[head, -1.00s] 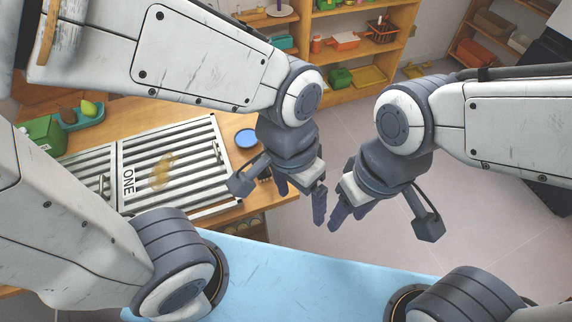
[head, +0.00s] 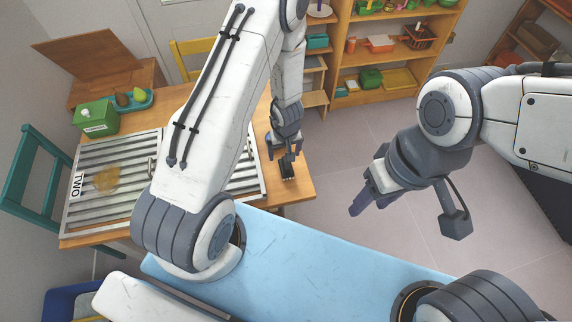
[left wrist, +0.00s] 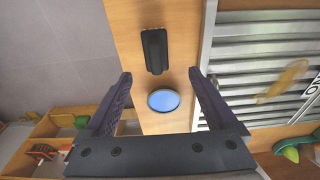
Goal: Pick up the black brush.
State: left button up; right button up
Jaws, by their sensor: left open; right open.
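The black brush (left wrist: 154,50) lies on the wooden table in the left wrist view, beyond my fingertips and apart from them. In the head view the brush (head: 288,172) lies near the table's right edge, just below my left gripper (head: 287,148). My left gripper is open and empty; its two fingers also frame the left wrist view (left wrist: 163,76). My right gripper (head: 366,198) is open and empty, out over the floor to the right of the table.
A blue disc (left wrist: 163,100) lies close to the brush. A ribbed metal panel (head: 140,152) with a brownish stain covers much of the table (head: 302,186). A green box (head: 97,117) and a teal tray (head: 145,104) stand at the back left. Shelves (head: 345,60) stand behind.

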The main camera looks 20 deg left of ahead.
aim_at(286, 166)
pick_arm(q)
jog(key=f+b, duration=0.1)
jog(key=f, duration=0.1)
jog(key=f+b, duration=0.1)
jog(key=f, duration=0.1)
jog(key=shift+w+f+b, duration=0.2)
jog(key=shift+f+b, duration=0.05)
jog(key=shift+b, duration=0.15)
jog(key=shift+w+d+f+b, duration=0.15)
jog(key=shift+f+b, duration=0.55)
jog(key=shift+f, duration=0.7)
jog(key=shift+w+a+f+b, duration=0.1)
jog(key=shift+w+f+b, duration=0.1)
jog(key=shift+f+b, duration=0.85)
jog(key=shift+f+p, duration=0.25)
jog(key=shift+p, duration=0.1)
grip_shut()
